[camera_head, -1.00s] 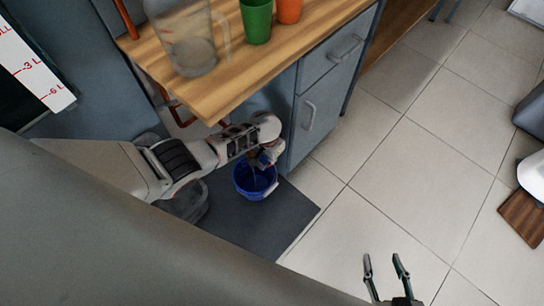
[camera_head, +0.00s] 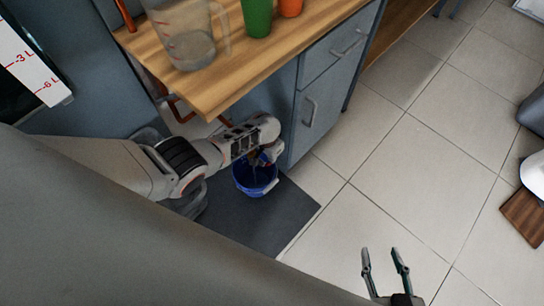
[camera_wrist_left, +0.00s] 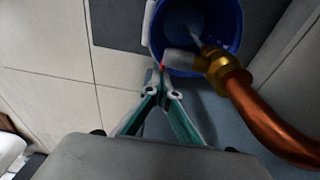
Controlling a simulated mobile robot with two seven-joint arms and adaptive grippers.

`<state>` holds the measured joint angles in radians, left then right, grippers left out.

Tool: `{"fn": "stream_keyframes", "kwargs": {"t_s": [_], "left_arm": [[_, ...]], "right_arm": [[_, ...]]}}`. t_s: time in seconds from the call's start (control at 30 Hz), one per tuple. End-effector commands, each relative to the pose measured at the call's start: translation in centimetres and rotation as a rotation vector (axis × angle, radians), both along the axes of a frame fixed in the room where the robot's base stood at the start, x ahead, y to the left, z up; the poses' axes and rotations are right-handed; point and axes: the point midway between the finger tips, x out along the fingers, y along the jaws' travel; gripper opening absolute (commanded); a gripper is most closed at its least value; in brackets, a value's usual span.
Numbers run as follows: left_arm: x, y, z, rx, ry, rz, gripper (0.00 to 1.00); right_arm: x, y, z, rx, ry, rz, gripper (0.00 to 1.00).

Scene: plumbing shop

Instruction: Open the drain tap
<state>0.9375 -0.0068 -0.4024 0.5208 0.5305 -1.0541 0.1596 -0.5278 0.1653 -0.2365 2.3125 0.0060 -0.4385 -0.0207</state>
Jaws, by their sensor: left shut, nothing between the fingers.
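The drain tap (camera_wrist_left: 228,74) is a brass fitting on the end of a copper pipe, right of centre in the left wrist view. A pale grey piece (camera_wrist_left: 183,61) lies between it and my left fingertips. A blue bucket (camera_head: 243,185) stands beneath the tap, and its rim also shows in the left wrist view (camera_wrist_left: 240,28). A thin pale streak shows inside the bucket; I cannot tell if it is water. My left gripper (camera_wrist_left: 162,72) is shut and empty, its tips close to the pale piece; contact is unclear. My right gripper (camera_head: 383,254) is open and empty above the tiles.
A wooden worktop (camera_head: 232,70) overhangs the tap area, carrying a clear jug (camera_head: 190,45), a green cup (camera_head: 257,17) and an orange cup (camera_head: 290,6). A grey cabinet (camera_head: 325,105) stands right of the bucket. The bucket is on a dark mat (camera_head: 255,220).

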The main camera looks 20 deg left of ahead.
Motion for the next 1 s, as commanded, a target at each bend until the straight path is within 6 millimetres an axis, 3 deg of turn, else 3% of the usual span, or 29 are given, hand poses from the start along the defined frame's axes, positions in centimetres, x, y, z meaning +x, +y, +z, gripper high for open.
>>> {"fn": "stream_keyframes", "kwargs": {"t_s": [0.77, 1.0], "left_arm": [[-0.04, 0.03, -0.03, 0.0, 0.001, 0.0, 0.0], [-0.09, -0.06, 0.81, -0.003, 0.0, -0.001, 0.0]], "right_arm": [[-0.38, -0.2, -0.5, -0.003, 0.012, -0.003, 0.4], [-0.27, -0.16, -0.39, -0.003, 0.009, -0.003, 0.4]]}}
